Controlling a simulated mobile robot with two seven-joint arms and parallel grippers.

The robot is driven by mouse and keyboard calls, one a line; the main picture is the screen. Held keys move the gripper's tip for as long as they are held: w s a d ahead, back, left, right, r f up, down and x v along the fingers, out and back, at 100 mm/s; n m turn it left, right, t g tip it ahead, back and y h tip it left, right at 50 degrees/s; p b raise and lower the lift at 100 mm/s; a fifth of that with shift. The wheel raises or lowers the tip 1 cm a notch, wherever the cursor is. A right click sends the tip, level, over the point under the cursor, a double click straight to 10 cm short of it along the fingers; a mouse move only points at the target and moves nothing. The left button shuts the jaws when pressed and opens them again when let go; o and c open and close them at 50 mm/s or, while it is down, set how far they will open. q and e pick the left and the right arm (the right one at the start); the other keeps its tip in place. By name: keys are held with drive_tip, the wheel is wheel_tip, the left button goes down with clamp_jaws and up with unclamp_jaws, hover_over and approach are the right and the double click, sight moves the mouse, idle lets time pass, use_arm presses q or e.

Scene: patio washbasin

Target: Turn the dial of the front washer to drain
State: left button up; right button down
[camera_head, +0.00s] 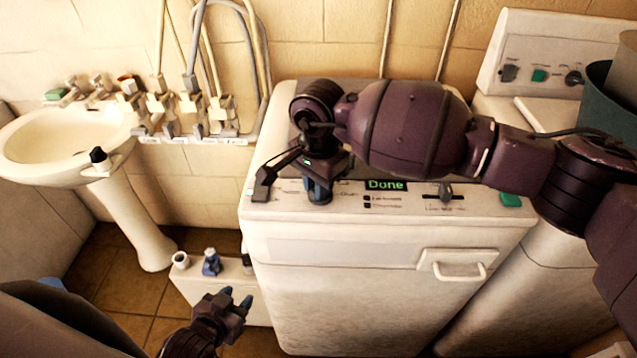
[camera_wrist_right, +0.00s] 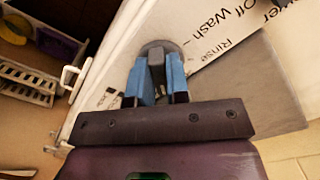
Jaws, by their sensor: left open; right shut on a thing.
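The front washer (camera_head: 380,265) is a white machine with a green "Done" display on its top panel. My right gripper (camera_head: 319,190) reaches down onto the left part of that panel. In the right wrist view its blue fingers (camera_wrist_right: 157,88) are shut on the grey dial (camera_wrist_right: 156,55), one on each side. "Off", "Wash" and "Rinse" labels (camera_wrist_right: 228,50) show beside the dial; I see no drain label, and part of the panel is covered. In the head view my gripper hides the dial. My left gripper (camera_head: 236,298) is open and empty, low in front of the washer's left side.
A slider knob (camera_head: 445,192) and green button (camera_head: 510,200) sit right of the display. A drawer handle (camera_head: 459,270) juts from the front. A second washer (camera_head: 540,55) stands behind right. A sink (camera_head: 65,150) and low white box (camera_head: 225,290) are left.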

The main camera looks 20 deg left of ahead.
drive_tip(key=shift+f+m+b, duration=0.1)
drive_tip(key=shift+m+b, duration=0.45)
drive_tip(key=shift+m, duration=0.05)
drive_tip(key=shift+m+b, duration=0.6)
drive_tip(key=shift+m, duration=0.5)
drive_tip(key=m, duration=0.2)
drive_tip(key=shift+w+a+m+b, duration=0.1)
drive_tip(key=shift+m+b, duration=0.2)
drive_tip(key=shift+m, duration=0.9)
drive_tip(key=c, duration=1.1)
unclamp_jaws()
